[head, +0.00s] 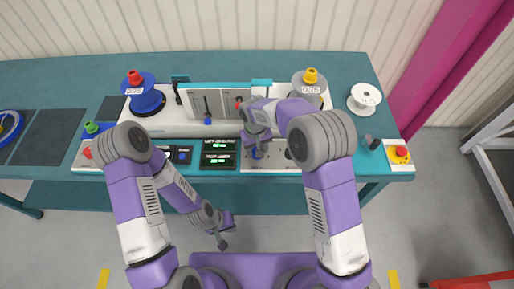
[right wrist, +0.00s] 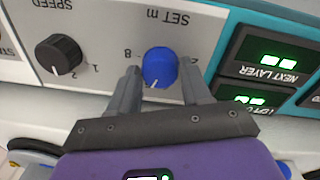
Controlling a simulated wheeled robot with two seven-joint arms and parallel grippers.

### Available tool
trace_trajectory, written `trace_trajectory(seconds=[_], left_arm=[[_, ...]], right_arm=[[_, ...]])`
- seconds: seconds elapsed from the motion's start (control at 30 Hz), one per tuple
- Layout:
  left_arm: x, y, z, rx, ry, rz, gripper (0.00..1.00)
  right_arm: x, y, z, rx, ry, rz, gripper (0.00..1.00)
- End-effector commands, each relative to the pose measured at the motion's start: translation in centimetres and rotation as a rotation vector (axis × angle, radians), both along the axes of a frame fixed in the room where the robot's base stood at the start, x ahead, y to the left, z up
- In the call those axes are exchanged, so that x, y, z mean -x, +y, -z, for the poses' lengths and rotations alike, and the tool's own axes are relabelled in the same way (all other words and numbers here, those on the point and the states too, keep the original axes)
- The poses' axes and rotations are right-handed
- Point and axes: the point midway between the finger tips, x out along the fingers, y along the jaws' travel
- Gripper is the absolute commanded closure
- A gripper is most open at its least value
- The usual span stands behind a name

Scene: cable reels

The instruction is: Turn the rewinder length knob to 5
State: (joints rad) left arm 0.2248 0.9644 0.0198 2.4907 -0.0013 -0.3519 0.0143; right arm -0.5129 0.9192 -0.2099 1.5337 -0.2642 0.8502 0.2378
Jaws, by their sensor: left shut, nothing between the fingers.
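The blue length knob (right wrist: 159,67) sits on the light panel under the upside-down label "SET m" in the right wrist view. An 8 shows to its left and a 2 to its right; other marks are hidden. Its white pointer line faces the lower edge of the picture, slightly left. My right gripper (right wrist: 161,80) is open, one finger on each side of the knob, with small gaps visible. In the head view the knob (head: 258,154) is partly covered by my right gripper (head: 257,143). My left gripper (head: 223,241) is shut and empty, low in front of the bench.
A black SPEED knob (right wrist: 58,54) is beside the blue one. Green-lit displays (head: 218,153) sit left of it in the head view. A blue reel (head: 147,102), a grey reel (head: 309,84), a white spool (head: 364,98) and a red button (head: 401,152) stand along the teal bench.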

Motion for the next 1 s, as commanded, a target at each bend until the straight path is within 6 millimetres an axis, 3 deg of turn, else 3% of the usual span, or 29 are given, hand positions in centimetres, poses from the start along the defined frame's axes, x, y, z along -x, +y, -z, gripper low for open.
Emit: trace_trajectory(seconds=[0.13, 0.47, 0.8, 1.0], left_arm=[[0.0, 0.0, 0.0, 0.000, 0.000, 0.000, 1.00], [0.0, 0.0, -0.1, 0.000, 0.000, 0.000, 1.00], [0.0, 0.0, -1.1, 0.000, 0.000, 0.000, 1.00], [0.0, 0.0, -1.3, 0.000, 0.000, 0.000, 1.00]], right_arm=[[0.0, 0.0, 0.0, 0.000, 0.000, 0.000, 0.32], [0.0, 0.0, -0.6, -0.001, -0.001, -0.001, 0.32], [0.0, 0.3, -6.0, -0.002, -0.002, -0.001, 0.32], [0.1, 0.3, -7.5, -0.001, -0.001, -0.001, 0.32]])
